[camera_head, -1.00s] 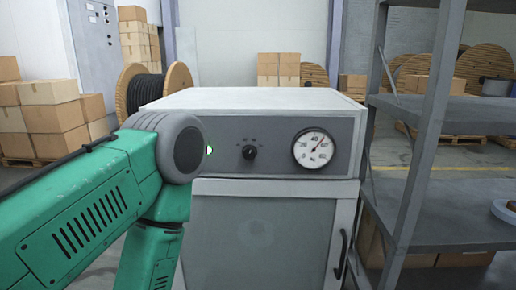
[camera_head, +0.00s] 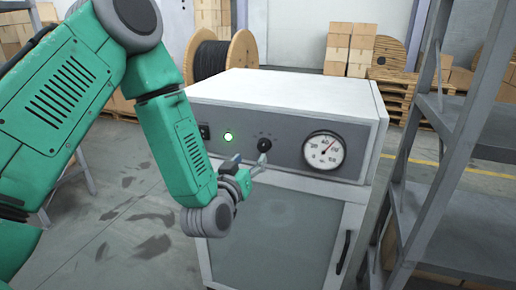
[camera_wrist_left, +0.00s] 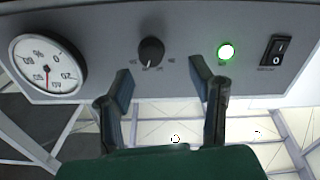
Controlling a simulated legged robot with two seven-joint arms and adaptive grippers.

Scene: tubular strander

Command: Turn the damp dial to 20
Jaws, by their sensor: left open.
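The damp dial is a small black knob (camera_head: 264,145) on the grey front panel of a white cabinet. It also shows in the left wrist view (camera_wrist_left: 151,51), with small marks around it that I cannot read. My left gripper (camera_head: 250,165) is just in front of the panel, slightly below and left of the knob. In the left wrist view its two fingers (camera_wrist_left: 163,88) are apart and empty, with the knob beyond them, nearer the left finger. No contact with the knob shows. My right gripper is not in view.
A round white gauge (camera_head: 324,151) with a red needle is right of the knob. A lit green lamp (camera_head: 228,137) and a black rocker switch (camera_wrist_left: 276,51) are on its other side. A grey metal shelf (camera_head: 447,135) stands close on the right. The cabinet door (camera_head: 275,235) is shut.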

